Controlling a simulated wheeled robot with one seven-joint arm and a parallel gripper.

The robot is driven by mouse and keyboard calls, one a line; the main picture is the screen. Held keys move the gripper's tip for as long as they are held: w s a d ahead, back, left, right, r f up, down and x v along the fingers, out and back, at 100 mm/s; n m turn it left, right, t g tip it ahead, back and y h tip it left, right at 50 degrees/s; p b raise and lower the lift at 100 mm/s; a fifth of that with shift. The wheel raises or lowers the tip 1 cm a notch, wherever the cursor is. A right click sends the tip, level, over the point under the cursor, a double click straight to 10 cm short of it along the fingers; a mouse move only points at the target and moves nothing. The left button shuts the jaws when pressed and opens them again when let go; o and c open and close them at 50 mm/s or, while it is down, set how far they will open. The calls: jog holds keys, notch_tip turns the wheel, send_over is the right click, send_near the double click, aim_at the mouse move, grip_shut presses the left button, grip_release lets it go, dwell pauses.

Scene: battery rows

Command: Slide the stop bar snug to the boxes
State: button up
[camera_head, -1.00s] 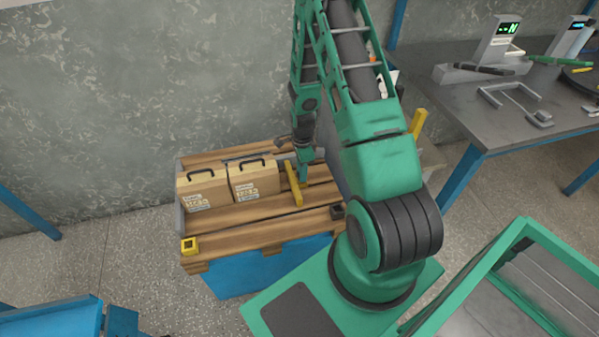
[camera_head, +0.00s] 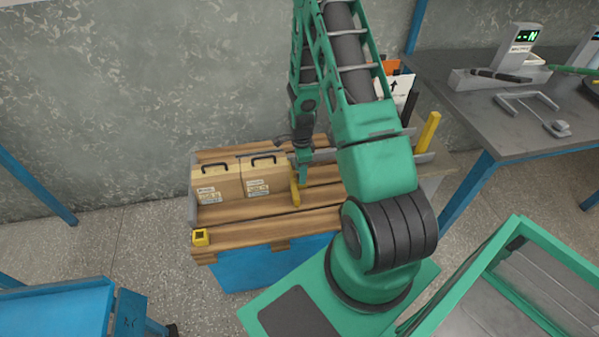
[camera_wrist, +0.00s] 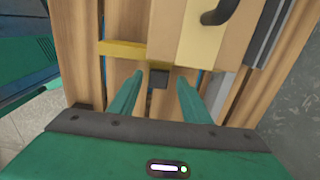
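Two tan cardboard boxes with dark handles, the left box (camera_head: 217,184) and the right box (camera_head: 265,177), stand side by side on the slatted wooden deck (camera_head: 250,231). The yellow stop bar (camera_head: 296,194) lies close against the right box's right side; I cannot tell if they touch. My gripper (camera_head: 302,182) points down just right of the bar, partly hiding it. In the wrist view the fingers (camera_wrist: 160,77) are apart, with a small dark block (camera_wrist: 158,79) between their tips. The bar (camera_wrist: 122,49) and a box (camera_wrist: 190,38) lie just beyond; the bar's other end is hidden.
A yellow corner block (camera_head: 200,237) sits at the deck's front left. A yellow post (camera_head: 428,131) stands right of my arm. A grey bench (camera_head: 480,115) with devices is at the right. A blue table (camera_head: 70,312) is at lower left. The deck's front slats are clear.

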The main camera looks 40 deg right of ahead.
jog(key=shift+r, duration=0.15)
notch_tip(320, 180, up, 10)
jog(key=shift+r, duration=0.25)
dwell(0.3)
dwell(0.4)
